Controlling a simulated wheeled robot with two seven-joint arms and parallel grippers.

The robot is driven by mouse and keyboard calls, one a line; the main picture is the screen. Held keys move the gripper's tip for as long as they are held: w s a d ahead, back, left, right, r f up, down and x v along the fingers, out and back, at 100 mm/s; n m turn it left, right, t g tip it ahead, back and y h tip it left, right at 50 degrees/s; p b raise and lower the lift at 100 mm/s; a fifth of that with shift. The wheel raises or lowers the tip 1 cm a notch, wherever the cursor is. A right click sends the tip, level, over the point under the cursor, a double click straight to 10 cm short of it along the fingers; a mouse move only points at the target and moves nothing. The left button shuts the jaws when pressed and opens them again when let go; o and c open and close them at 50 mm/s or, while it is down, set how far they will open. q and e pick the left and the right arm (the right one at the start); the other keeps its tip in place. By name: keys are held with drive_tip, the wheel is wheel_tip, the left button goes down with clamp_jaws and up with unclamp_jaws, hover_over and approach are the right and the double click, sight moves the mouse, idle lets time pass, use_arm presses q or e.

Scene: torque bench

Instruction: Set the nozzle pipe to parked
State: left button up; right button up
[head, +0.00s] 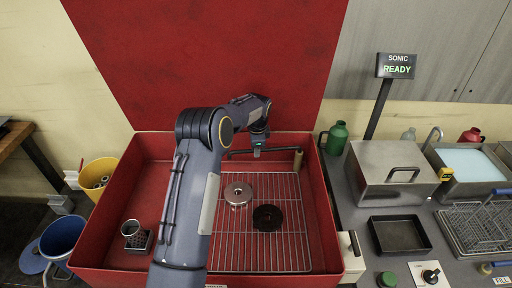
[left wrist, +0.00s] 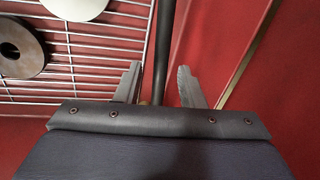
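The nozzle pipe (head: 280,150) is a thin dark bar across the back of the red wash basin, above the wire rack. A tan cylindrical piece (head: 298,159) shows at its right end. My left gripper (head: 257,152) reaches over the basin to the pipe's middle. In the left wrist view the dark pipe (left wrist: 163,45) runs between the two fingers of my left gripper (left wrist: 160,85). The fingers stand apart, with gaps seen on both sides of the pipe. Where the pipe passes behind the gripper body is hidden. My right gripper is not in view.
The red basin (head: 325,235) holds a wire rack (head: 285,250) with a silver disc (head: 238,193) and a dark disc (head: 267,217). A "SONIC READY" display (head: 396,66), a lidded metal box (head: 385,165) and a black tray (head: 400,236) are right.

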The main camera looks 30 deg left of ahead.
use_arm(q)
wheel_tip(320, 180, up, 8)
drive_tip(key=s+b, duration=0.1)
drive_tip(key=shift+s+d+f, duration=0.15)
drive_tip(key=shift+s+d, duration=0.05)
drive_tip(key=shift+d, duration=0.2)
drive_tip(key=shift+c, duration=0.4)
drive_tip(key=shift+s+f, duration=0.1)
drive_tip(key=shift+f, duration=0.15)
drive_tip(key=shift+c, duration=1.2)
drive_tip(key=s+f+m+y+b, duration=0.3)
drive_tip(key=s+b, duration=0.1)
drive_tip(key=b, duration=0.3)
drive_tip(key=shift+f, duration=0.35)
clamp_jaws()
drive_tip(key=s+d+f+m+t+y+b, duration=0.35)
drive_tip(key=s+d+m+t+b, duration=0.65)
drive_tip(key=m+b, duration=0.6)
drive_tip(key=w+a+f+n+t+b, duration=0.1)
drive_tip(key=w+a+f+b, duration=0.1)
drive_tip(key=w+a, duration=0.7)
drive_tip(key=w+y, duration=0.1)
drive_tip(key=w, duration=0.2)
drive_tip(key=shift+w, duration=0.4)
